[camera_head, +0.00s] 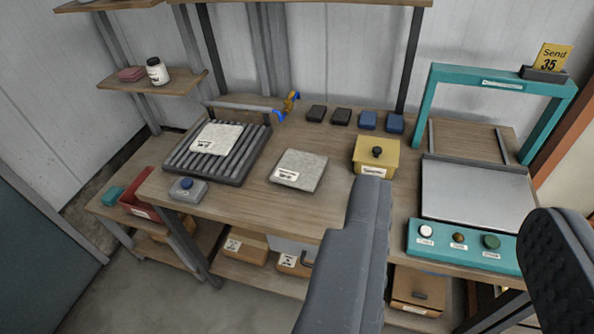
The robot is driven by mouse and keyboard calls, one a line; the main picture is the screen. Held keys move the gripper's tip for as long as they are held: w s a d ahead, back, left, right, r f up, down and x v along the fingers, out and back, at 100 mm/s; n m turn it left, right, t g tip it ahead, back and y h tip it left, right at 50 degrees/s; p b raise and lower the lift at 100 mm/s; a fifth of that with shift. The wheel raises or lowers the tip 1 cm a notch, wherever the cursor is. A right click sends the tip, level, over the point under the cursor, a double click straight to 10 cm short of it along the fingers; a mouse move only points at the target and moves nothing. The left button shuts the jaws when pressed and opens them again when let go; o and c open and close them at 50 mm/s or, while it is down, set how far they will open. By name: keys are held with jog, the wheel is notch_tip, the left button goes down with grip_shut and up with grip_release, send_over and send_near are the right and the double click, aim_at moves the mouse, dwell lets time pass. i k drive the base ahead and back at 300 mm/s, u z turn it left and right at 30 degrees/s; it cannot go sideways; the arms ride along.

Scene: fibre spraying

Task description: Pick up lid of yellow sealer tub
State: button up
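The yellow sealer tub (373,170) stands on the wooden workbench, a little right of the middle. It is a squat yellow box with a white label on its front. Its yellow lid (364,150) sits on top and has a round black knob (377,152) in the middle. My gripper (458,200) is in the foreground, with one grey finger left and a dark padded finger at the right edge. The fingers are wide apart with nothing held between them. The left fingertip overlaps the picture just below the tub; the gripper appears well short of it.
A teal-framed machine (466,241) with buttons stands right of the tub. A grey slab (299,169) lies left of it, and a roller tray (226,178) bears another slab. Dark and blue blocks (368,121) line the back. Bare bench (250,205) lies front left.

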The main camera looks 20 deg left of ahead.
aim_at(380, 151)
jog(key=u, duration=0.6)
jog(key=i, duration=0.85)
jog(key=u, duration=0.4)
jog(key=i, duration=0.95)
jog(key=z, duration=0.55)
